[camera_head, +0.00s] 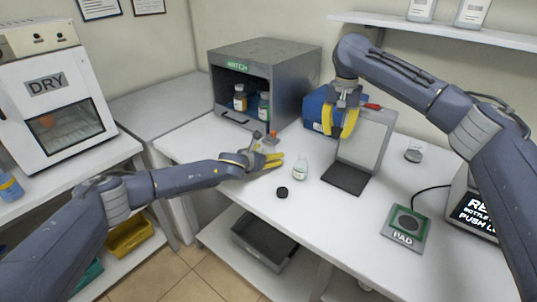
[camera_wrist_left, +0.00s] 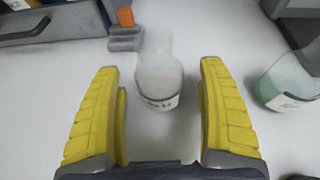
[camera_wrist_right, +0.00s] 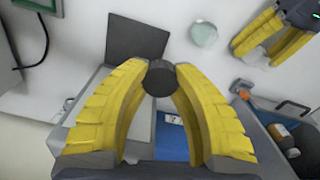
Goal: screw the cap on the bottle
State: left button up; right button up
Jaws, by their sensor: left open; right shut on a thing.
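A small bottle with pale green liquid (camera_head: 300,171) stands upright and apart from both grippers; its neck looks open. A black round cap (camera_head: 283,192) lies on the table in front of it. My left gripper (camera_head: 276,161) is open, low over the table, left of the bottle. In the left wrist view a clear labelled flask (camera_wrist_left: 158,80) stands between its fingers, and the green bottle (camera_wrist_left: 290,82) is to the right. My right gripper (camera_head: 338,130) is raised over the back right; the right wrist view shows its fingertips shut on a dark round cap-like piece (camera_wrist_right: 159,79).
A grey cabinet (camera_head: 285,75) with bottles stands behind. A blue box (camera_head: 315,108) and a grey upright stand with dark base (camera_head: 346,178) are under and beside the right gripper. A green-edged pad (camera_head: 405,228) lies at the right.

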pick_arm(q)
jog(key=shift+w+d+f, duration=0.15)
jog(key=shift+w, duration=0.15)
jog(key=shift+c, duration=0.4)
jog(key=c, duration=1.3)
jog(key=shift+c, duration=0.3)
